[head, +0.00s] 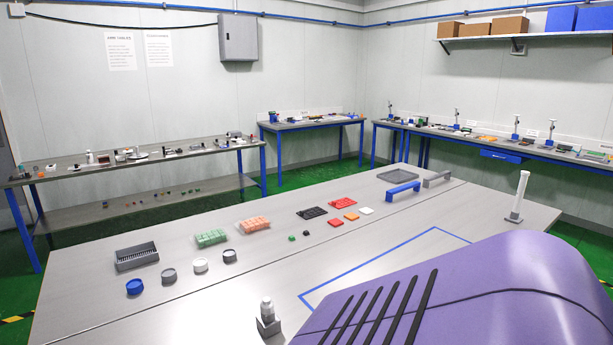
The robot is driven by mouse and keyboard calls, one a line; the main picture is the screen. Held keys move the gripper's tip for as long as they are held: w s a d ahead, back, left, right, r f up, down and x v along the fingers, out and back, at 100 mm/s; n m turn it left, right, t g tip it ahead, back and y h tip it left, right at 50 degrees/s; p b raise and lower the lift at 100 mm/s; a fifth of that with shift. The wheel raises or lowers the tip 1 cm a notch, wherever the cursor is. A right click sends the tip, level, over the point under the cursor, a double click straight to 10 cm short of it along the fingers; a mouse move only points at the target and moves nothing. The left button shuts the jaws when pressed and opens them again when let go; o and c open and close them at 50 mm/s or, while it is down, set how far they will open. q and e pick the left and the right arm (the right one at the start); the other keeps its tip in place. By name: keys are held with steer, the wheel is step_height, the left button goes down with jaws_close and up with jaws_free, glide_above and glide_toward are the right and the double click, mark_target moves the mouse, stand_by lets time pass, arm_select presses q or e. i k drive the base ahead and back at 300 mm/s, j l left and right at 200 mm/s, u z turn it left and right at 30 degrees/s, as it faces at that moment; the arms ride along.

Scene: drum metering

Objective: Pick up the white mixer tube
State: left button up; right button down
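A slim white tube (520,193), which looks like the mixer tube, stands upright in a small dark grey base (513,218). It is near the right end of the grey table (215,312), apart from the other items. Neither of my grippers shows in the head view, so their state and distance from the tube cannot be seen.
A blue outline (372,262) marks a bare area left of the tube. Several round caps, a grey rack (137,256), green and orange trays, and a blue handle-shaped bar (402,192) lie farther left and back. A purple surface covers the lower right; I cannot tell whether it is mine.

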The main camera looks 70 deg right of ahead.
mark_target(524, 175)
steer(key=z, duration=3.5)
steer(key=i+l, duration=0.35)
steer(key=i, duration=0.25)
steer(key=i+l+u, duration=0.1)
steer(key=i+l, duration=0.25)
steer(key=i, duration=0.25)
steer(key=i+l, duration=0.4)
steer(key=i, duration=0.15)
